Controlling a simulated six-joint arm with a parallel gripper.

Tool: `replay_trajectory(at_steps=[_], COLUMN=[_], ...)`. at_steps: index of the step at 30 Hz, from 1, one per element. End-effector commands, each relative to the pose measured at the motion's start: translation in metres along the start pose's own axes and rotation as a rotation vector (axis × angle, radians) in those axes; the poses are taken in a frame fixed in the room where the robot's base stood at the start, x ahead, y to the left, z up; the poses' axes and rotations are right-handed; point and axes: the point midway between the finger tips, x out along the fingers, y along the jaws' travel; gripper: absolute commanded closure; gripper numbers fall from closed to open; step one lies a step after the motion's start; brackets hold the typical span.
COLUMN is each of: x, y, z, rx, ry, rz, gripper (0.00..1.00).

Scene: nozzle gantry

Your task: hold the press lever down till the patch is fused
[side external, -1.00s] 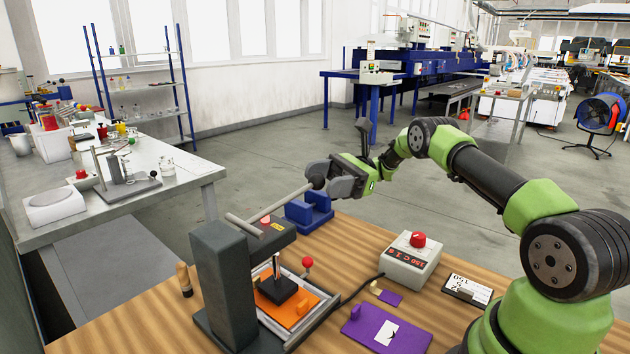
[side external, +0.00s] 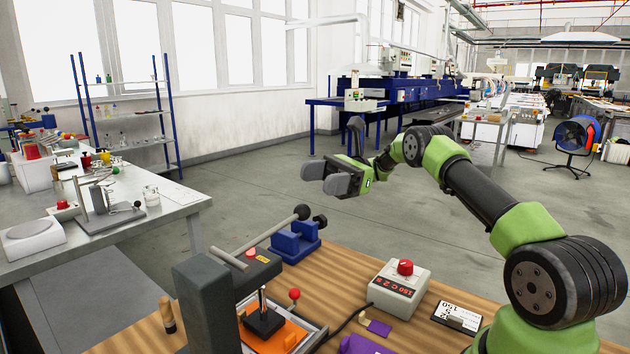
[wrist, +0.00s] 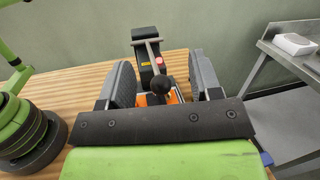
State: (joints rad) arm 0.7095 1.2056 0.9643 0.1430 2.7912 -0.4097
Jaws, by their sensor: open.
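The press has a dark grey column (side external: 203,310) and a dark head (side external: 262,268). Its grey lever (side external: 270,234) slopes up to a black ball knob (side external: 302,212). My gripper (side external: 325,178) is open and empty, above the knob with a visible gap. In the wrist view the knob (wrist: 168,85) shows between the spread fingers (wrist: 162,62). I cannot tell which piece is the patch.
A control box (side external: 400,288) with a red button and red digits stands right of the press. A blue cradle (side external: 296,241) is behind the lever.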

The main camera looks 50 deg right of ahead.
Motion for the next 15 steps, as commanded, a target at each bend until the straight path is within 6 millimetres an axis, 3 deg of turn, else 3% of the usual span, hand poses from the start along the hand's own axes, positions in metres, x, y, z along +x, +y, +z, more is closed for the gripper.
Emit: replay_trajectory(at_steps=[3, 6, 11, 15], x=[-0.028, -0.037, -0.025, -0.004], y=[0.009, 0.013, 0.013, 0.012], z=[-0.034, -0.048, -0.049, -0.051], rx=[0.104, 0.154, 0.158, 0.159], ry=[0.077, 0.113, 0.115, 0.114], rz=[-0.039, -0.055, -0.051, -0.050], gripper=[0.42, 0.42, 0.42, 0.42])
